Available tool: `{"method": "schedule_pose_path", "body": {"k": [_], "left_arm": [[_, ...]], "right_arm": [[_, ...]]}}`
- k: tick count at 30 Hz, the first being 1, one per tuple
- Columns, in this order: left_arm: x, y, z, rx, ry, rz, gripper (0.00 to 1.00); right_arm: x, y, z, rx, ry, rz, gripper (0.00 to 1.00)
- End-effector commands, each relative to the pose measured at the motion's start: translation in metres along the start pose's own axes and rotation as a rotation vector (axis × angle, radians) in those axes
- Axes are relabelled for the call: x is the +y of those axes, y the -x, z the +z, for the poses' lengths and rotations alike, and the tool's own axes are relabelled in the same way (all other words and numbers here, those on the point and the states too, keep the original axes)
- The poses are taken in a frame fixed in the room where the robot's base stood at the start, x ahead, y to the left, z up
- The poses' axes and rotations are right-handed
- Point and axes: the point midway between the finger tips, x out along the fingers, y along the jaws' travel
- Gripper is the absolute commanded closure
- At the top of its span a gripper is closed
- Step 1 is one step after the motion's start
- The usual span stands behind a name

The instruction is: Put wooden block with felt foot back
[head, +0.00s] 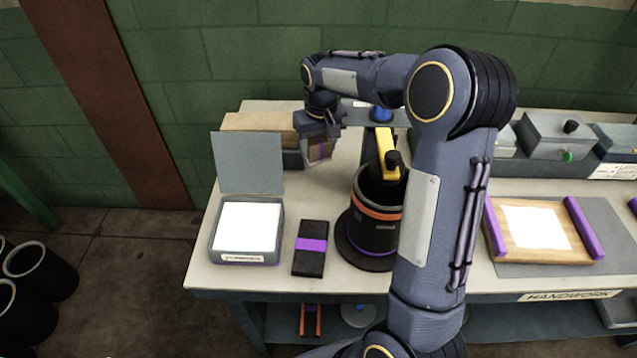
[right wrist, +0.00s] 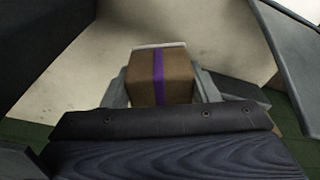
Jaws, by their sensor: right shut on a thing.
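The wooden block (head: 319,150) is brown with a purple band and hangs in my right gripper (head: 324,138) at the back left of the workbench. In the right wrist view the block (right wrist: 142,82) sits between the two grey fingers, with a thin pale layer along its far edge, likely the felt foot. My right gripper is shut on it. I cannot tell whether the block touches the bench. My left gripper is not in view.
A wooden box (head: 252,122) stands behind, left of the block. In front are an open grey box (head: 245,256), a black block with purple band (head: 311,262), and a black cylinder with orange ring (head: 370,236). A wooden board (head: 498,247) lies right. Bare bench shows left of the cylinder.

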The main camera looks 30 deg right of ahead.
Motion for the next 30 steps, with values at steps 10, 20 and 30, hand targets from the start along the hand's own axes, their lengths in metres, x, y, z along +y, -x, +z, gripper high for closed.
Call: {"method": "schedule_pose_path", "body": {"k": [10, 20, 30], "left_arm": [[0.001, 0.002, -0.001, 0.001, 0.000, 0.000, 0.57], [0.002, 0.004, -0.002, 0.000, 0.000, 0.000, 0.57], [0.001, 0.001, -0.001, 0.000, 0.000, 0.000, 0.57]], "right_arm": [[0.000, -0.055, 0.008, -0.003, 0.000, 0.001, 0.64], [0.000, -0.093, 0.012, -0.003, -0.001, 0.000, 0.64], [0.000, -0.097, 0.013, -0.001, 0.000, 0.000, 0.64]]}}
